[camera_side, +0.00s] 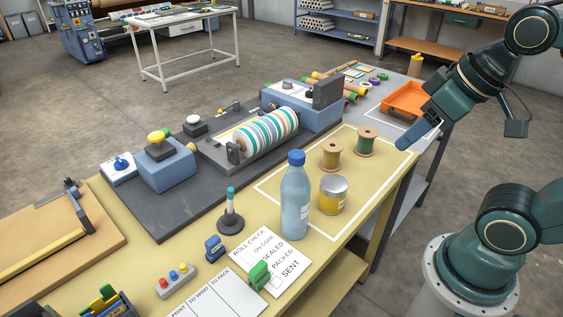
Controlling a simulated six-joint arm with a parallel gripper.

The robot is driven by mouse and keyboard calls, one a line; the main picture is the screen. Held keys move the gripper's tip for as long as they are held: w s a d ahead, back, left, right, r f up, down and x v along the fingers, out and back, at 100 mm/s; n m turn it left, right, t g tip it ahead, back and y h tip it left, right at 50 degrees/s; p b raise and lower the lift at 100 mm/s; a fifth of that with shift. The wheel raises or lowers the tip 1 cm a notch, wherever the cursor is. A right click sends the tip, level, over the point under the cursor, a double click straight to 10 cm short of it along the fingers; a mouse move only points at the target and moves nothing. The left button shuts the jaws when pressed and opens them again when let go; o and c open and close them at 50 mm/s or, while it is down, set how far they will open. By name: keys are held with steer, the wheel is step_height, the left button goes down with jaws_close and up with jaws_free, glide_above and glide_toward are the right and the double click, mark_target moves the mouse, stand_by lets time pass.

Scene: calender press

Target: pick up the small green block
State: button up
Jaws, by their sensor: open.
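The small green block (258,275) stands on the near part of a white printed card, close to the front edge of the yellow table. It looks like a small stamp, with a lighter lower side. My gripper (408,141) is at the upper right, above the table's right side and far from the block. It points down and to the left, is open, and holds nothing that I can see. Its fingers are small here and partly merge with the arm.
A small blue stamp (214,248), a black stand (230,218) and a button box (175,281) are left of the block.

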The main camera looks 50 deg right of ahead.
steer(key=n+g+y, duration=0.5)
steer(key=n+g, duration=0.1)
steer(key=n, duration=1.3)
glide_above(258, 267)
steer(key=d, duration=0.4)
step_height(258, 267, down, 16)
steer(key=r, duration=0.1)
steer(key=shift+w+d+f, duration=0.1)
steer(key=shift+d+f, duration=0.1)
steer(key=shift+f, duration=0.05)
steer(key=shift+h, duration=0.3)
steer(key=shift+x, duration=4.3)
